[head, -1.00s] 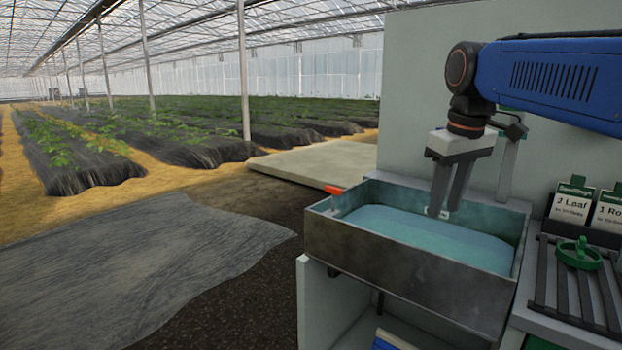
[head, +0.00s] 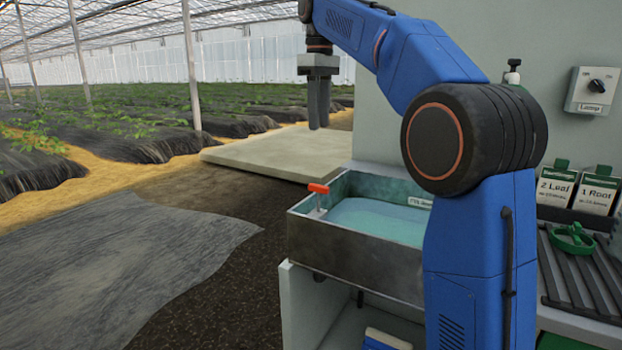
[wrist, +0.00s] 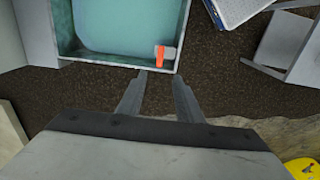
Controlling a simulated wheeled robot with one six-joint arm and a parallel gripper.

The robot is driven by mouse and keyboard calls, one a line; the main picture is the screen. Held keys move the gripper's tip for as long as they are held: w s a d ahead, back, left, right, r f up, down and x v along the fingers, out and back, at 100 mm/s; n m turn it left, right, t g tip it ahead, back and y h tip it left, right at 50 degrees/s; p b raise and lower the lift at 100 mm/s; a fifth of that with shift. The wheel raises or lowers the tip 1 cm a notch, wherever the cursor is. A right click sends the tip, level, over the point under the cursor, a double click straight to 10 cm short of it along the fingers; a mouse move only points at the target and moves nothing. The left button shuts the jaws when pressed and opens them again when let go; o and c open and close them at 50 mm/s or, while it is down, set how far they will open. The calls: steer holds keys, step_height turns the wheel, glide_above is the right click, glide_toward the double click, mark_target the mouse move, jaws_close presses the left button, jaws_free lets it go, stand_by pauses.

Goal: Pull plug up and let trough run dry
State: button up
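The plug has an orange T-handle (head: 318,188) on a short pale stem and stands upright in the left corner of the metal trough (head: 350,252). Blue-green water (head: 375,217) covers the trough floor; the plug's lower end is hidden. My gripper (head: 318,127) hangs fingers-down in the air, above and apart from the plug. In the wrist view, the orange handle (wrist: 160,57) lies just beyond the fingertips of my gripper (wrist: 158,77), inside the trough corner. The fingers are apart with nothing between them.
My blue arm hides the trough's right part. A slatted rack (head: 570,275) with a green ring-shaped part (head: 572,238) and label cards (head: 575,190) stand to the right. A lamp switch (head: 596,90) is on the wall. A pale slab (head: 285,152) lies behind the trough.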

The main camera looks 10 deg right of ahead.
step_height(320, 180, down, 17)
stand_by(0.6)
steer(key=shift+c, duration=0.4)
